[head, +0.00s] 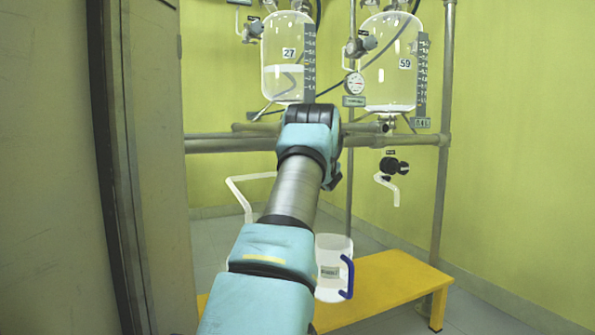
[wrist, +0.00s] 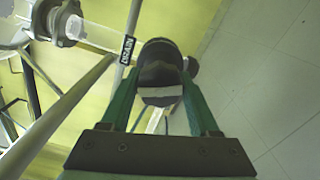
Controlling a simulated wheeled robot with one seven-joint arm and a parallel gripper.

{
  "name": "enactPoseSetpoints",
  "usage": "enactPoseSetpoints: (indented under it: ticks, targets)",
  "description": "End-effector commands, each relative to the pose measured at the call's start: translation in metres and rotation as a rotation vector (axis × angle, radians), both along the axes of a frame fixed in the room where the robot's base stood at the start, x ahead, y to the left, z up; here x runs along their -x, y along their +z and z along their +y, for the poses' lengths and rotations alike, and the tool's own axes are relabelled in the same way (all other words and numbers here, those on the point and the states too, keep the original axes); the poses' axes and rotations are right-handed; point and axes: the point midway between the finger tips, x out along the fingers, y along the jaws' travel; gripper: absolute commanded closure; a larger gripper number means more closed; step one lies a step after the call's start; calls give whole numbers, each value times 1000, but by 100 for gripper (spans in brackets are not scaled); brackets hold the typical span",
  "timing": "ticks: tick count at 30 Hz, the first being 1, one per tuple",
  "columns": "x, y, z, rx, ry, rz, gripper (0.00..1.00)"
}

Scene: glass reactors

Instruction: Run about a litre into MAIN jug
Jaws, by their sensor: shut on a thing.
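My gripper (wrist: 161,78) is shut on a dark round valve knob (wrist: 160,62) in the wrist view, one green finger on each side. In the head view my arm hides the gripper and this knob. The jug (head: 333,262) is clear with a blue handle and a small label, too small to read, and stands on the yellow bench, partly behind my arm. Glass reactor 27 (head: 277,75) holds liquid to about mid-height beside a scale. A bent glass outlet tube (head: 236,183) shows left of my arm. No stream into the jug is visible.
Reactor 59 (head: 390,75), with little liquid, hangs at the right above a small display. Its black valve (head: 395,166) and bent spout hang below. Metal rails (head: 400,140) cross in front. The yellow bench (head: 385,285) is clear right of the jug. A grey cabinet (head: 50,180) stands close left.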

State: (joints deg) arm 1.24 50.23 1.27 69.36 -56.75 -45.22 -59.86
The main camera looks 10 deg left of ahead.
Motion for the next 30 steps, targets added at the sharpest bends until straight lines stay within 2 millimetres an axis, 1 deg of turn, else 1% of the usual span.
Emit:
enactPoseSetpoints:
  ticks: [11, 12, 19, 26, 30]
  targets:
    - [0, -2, 1, 4, 1, 2, 94]
    - [0, -2, 1, 4, 1, 2, 34]
    - [0, -1, 0, 3, 0, 1, 8]
    - [0, 0, 0, 2, 1, 0, 8]
    - [5, 1, -5, 2, -1, 1, 8]
